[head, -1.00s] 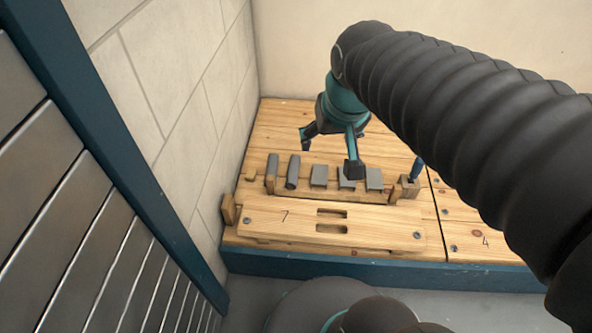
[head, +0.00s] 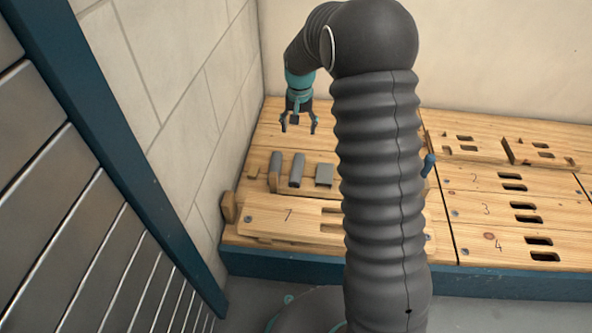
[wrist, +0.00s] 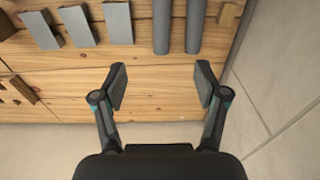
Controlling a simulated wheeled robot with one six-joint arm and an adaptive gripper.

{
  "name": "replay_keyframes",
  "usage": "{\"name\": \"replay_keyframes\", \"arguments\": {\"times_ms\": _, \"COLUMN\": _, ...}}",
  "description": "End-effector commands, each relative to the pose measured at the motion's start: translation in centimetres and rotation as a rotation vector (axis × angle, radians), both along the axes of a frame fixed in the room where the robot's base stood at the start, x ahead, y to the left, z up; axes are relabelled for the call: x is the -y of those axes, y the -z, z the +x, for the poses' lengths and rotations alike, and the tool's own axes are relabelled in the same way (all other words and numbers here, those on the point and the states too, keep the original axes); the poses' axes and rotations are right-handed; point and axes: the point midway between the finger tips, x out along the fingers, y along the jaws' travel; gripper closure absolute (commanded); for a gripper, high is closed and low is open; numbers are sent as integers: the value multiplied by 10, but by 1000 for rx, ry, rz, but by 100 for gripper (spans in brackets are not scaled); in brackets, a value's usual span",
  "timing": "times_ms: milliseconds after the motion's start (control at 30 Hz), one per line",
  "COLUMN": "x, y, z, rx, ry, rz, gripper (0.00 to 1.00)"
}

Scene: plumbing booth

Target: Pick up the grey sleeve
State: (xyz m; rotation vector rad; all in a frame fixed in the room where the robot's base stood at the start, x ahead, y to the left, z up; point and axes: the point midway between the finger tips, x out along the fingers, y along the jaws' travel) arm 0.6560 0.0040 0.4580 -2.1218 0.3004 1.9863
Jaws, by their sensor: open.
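Several grey pieces stand in a row on a wooden rack. Two are long and rounded like sleeves: one at the row's left end (head: 275,166) and one beside it (head: 297,168). They also show in the wrist view, at right (wrist: 195,24) and left of it (wrist: 162,24). The others look flatter, such as a grey flat piece (head: 325,175). I cannot tell for certain which is the grey sleeve. My gripper (head: 298,125) is open and empty, above the boards behind the row. In the wrist view its fingers (wrist: 161,84) are spread, apart from every piece.
The wooden rack (head: 256,174) stands behind the board marked 7 (head: 262,214). A tiled wall (head: 190,110) rises close on the left. A blue peg (head: 429,164) stands to the right. Slotted boards (head: 480,205) lie further right. My arm hides part of the row.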

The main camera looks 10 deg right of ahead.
Motion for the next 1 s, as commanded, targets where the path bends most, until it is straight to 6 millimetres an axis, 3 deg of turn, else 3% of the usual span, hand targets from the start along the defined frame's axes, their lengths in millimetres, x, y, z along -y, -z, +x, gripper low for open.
{"name": "replay_keyframes", "arguments": {"times_ms": 33, "x": 0, "y": 24, "z": 9, "rx": -18, "ry": 10, "rz": 0, "gripper": 27}}
{"name": "replay_keyframes", "arguments": {"times_ms": 200, "x": -1, "y": 69, "z": 27, "rx": -53, "ry": 36, "rz": 1, "gripper": 27}}
{"name": "replay_keyframes", "arguments": {"times_ms": 467, "x": -1, "y": 99, "z": 34, "rx": -68, "ry": 49, "rz": 1, "gripper": 27}}
{"name": "replay_keyframes", "arguments": {"times_ms": 800, "x": -1, "y": 157, "z": 34, "rx": -69, "ry": 48, "rz": 0, "gripper": 27}}
{"name": "replay_keyframes", "arguments": {"times_ms": 1000, "x": -1, "y": 173, "z": 34, "rx": -67, "ry": 48, "rz": 1, "gripper": 27}}
